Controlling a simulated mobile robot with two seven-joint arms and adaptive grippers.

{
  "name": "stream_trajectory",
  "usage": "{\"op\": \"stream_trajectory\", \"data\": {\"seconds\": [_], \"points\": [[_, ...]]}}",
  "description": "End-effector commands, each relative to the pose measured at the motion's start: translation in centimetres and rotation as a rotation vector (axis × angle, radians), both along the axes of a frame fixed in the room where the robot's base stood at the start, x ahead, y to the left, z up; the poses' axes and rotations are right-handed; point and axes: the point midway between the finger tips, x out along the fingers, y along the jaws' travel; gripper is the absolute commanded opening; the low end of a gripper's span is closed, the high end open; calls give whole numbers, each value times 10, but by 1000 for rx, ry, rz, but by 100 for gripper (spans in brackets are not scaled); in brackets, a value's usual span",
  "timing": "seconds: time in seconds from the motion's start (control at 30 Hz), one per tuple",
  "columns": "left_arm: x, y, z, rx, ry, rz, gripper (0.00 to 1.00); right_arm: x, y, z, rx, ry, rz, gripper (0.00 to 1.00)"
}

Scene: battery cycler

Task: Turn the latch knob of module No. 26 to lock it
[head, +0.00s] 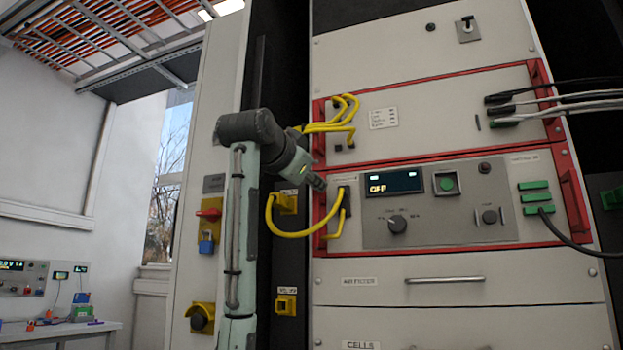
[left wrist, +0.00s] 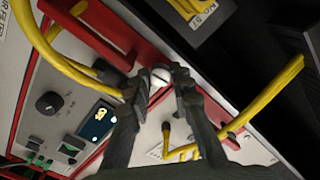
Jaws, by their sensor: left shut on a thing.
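My left gripper (head: 319,183) is at the left edge of the rack, beside the red-framed module with the lit display (head: 393,182). In the left wrist view my left gripper (left wrist: 157,80) has its two dark fingers closed on a small round silver-white latch knob (left wrist: 160,76). The knob has a dark line across its face; which way it counts as turned I cannot tell. In the head view the knob is hidden behind the gripper. The module number is too small to read. My right gripper is not in view.
Yellow cables (head: 290,234) loop close around the gripper; they also cross the left wrist view (left wrist: 52,55). A red handle (left wrist: 95,40) lies close to the fingers. A second red-framed module (head: 430,110) sits above. A drawer (head: 450,295) is below. The room at left is open.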

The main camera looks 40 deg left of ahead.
Motion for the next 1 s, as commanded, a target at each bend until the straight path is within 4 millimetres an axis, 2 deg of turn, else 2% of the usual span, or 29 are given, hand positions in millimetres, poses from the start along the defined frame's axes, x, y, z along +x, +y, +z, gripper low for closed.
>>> {"op": "stream_trajectory", "data": {"seconds": [0.4, 0.9, 0.93, 1.0], "points": [[0, 0, 0, 153, 37, 0, 0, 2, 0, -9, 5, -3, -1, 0], [0, 0, 0, 166, 40, 0, 0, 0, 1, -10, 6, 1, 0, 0], [0, 0, 0, 166, 39, -1, 25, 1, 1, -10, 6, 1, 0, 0], [0, 0, 0, 166, 39, -1, 34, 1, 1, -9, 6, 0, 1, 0]]}}
